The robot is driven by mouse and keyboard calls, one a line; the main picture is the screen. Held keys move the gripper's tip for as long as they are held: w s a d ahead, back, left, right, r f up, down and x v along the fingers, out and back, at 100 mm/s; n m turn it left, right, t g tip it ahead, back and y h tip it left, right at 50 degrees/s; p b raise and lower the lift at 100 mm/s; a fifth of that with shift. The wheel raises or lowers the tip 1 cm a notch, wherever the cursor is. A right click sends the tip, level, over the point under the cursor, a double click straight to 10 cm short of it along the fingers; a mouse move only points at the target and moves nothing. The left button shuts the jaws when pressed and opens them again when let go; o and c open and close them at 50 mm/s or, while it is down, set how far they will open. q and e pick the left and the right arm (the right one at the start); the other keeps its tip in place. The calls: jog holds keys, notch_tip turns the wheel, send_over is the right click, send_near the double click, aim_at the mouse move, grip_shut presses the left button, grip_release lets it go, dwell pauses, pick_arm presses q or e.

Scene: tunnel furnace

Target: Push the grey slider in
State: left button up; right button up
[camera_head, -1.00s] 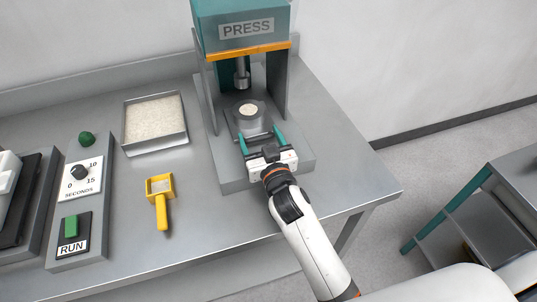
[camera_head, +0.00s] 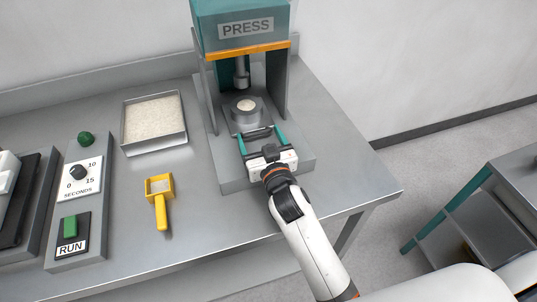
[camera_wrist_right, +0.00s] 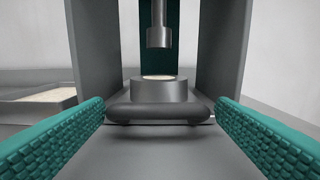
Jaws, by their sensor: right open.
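The grey slider (camera_head: 257,133) lies on the press base and shows its dark front handle. In the right wrist view the slider's rounded front bar (camera_wrist_right: 160,113) is straight ahead. On it stands a round grey cup (camera_head: 245,117) with pale material at its top, below the ram (camera_head: 241,76). My right gripper (camera_head: 261,137) is open and low over the base, in front of the slider. Its teal fingers point at the press, with their tips to either side of the handle. No contact with the slider can be made out. My left gripper is not in view.
The press (camera_head: 246,28) has grey side posts flanking the slider's path. Left of it are a tray of pale granules (camera_head: 133,145), a yellow scoop (camera_head: 161,212) and a control panel (camera_head: 76,262). The table's right side is clear.

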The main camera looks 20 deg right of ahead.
jog(key=s+b, duration=0.1)
jog(key=s, duration=0.9)
jog(key=shift+s+d, duration=0.1)
jog(key=shift+d, duration=0.1)
